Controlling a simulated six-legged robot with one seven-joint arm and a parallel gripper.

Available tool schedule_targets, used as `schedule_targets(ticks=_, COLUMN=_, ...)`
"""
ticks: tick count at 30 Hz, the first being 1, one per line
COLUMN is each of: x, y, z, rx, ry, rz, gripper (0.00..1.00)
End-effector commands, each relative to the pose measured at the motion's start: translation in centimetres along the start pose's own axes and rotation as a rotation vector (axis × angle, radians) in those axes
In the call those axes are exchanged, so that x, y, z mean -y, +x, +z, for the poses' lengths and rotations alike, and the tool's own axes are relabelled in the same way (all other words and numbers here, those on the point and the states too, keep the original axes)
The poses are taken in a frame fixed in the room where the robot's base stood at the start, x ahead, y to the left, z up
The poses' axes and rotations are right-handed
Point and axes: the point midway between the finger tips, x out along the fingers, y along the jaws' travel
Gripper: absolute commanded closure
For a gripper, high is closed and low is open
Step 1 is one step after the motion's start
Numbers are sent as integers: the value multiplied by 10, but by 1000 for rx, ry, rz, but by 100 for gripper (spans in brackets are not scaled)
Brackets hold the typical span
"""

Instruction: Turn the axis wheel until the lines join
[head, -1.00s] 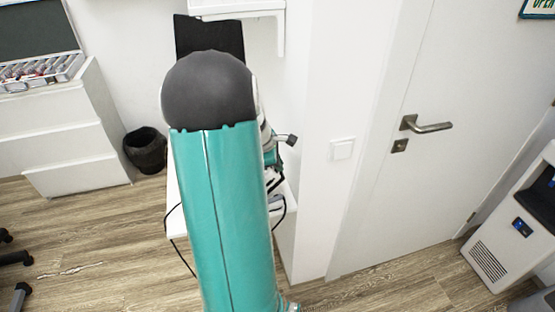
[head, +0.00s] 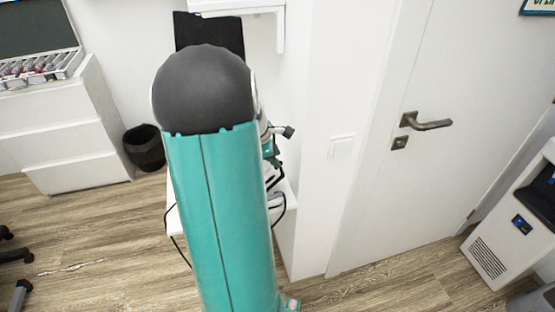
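My own teal arm link with its dark grey rounded joint fills the middle of the head view and covers most of what stands behind it. A small white table (head: 287,222) shows at both sides of the arm. Part of a device with a dark knob-like end (head: 287,132) sticks out to the right of the arm, above the table. I cannot tell whether this is the axis wheel. No lines can be made out. My gripper is not visible, hidden behind the arm or out of frame.
A black bin (head: 145,148) and a white drawer cabinet (head: 70,140) stand at the left. A closed white door (head: 400,190) is at the right, with a water dispenser (head: 515,225) beside it. Wood floor (head: 100,235) is open at the lower left. Black cables (head: 171,232) hang from the table.

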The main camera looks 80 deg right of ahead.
Motion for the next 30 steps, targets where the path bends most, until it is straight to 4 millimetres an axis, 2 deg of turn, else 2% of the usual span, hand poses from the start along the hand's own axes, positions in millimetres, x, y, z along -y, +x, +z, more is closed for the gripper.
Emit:
schedule_targets(ticks=1, x=-1, y=-12, z=-1, rx=-2, ry=0, rz=5, gripper=68)
schedule_targets(ticks=9, x=-1, y=-73, z=-1, rx=-2, ry=0, rz=5, gripper=68)
schedule_targets(ticks=15, x=0, y=-104, z=-1, rx=-2, ry=0, rz=2, gripper=68)
schedule_targets(ticks=20, x=0, y=-112, z=0, rx=-1, ry=0, rz=0, gripper=68)
schedule_targets(ticks=30, x=0, y=-112, z=0, rx=0, ry=0, rz=0, gripper=68)
